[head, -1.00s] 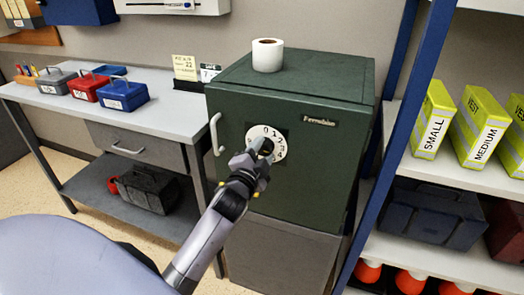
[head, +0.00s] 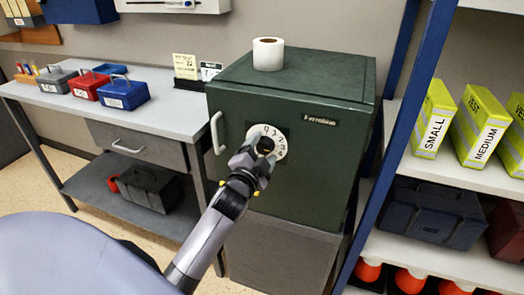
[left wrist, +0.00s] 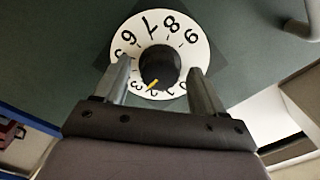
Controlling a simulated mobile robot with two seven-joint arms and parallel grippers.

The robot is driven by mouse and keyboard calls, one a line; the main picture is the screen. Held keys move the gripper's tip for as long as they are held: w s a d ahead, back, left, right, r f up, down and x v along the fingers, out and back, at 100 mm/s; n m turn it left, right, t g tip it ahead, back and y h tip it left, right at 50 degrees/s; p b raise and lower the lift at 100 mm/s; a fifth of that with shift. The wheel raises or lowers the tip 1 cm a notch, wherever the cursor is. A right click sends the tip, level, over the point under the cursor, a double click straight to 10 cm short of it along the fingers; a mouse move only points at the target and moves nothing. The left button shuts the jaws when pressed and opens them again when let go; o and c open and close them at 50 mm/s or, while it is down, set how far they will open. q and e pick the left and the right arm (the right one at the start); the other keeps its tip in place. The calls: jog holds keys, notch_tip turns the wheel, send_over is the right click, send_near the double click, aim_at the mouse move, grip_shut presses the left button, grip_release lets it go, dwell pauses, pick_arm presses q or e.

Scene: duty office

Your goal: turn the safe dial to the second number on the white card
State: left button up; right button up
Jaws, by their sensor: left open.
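The safe's dial (head: 281,148) is a white disc with black numbers and a black knob (head: 264,146) on the dark green safe (head: 320,175). My left gripper (head: 252,155) is in front of it, coming from below. In the left wrist view the dial (left wrist: 190,55) shows nearly upside down. The open fingers of my gripper (left wrist: 160,70) stand on either side of the knob (left wrist: 160,66); contact is unclear. The knob's yellow mark points lower left, near the 2 and 3. A small white card (head: 210,72) stands on the desk left of the safe; its writing is too small to read.
A cream card (head: 185,67) stands beside the white card. A white roll (head: 268,54) is on top of the safe. The safe's handle (head: 216,133) is left of the dial. A desk (head: 165,112) with toolboxes is at left, a shelf (head: 460,175) at right.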

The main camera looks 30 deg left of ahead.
pick_arm(q)
jog(key=shift+s, duration=0.1)
jog(key=v, duration=0.7)
dwell(0.5)
jog(key=s+d+f+n+g+h, duration=0.3)
jog(key=s+d+f, duration=0.3)
jog(key=s+f, duration=0.3)
jog(key=s+d+f+n+g+h+p, duration=0.1)
jog(key=s+d+f+n+g+h, duration=0.2)
jog(key=s+d+f, duration=0.3)
jog(key=s+f+g, duration=0.1)
jog(key=s+f, duration=0.3)
jog(key=f, duration=0.1)
jog(key=shift+s+d+f+h, duration=0.2)
jog(key=shift+s+d+h, duration=0.05)
jog(key=shift+h, duration=0.05)
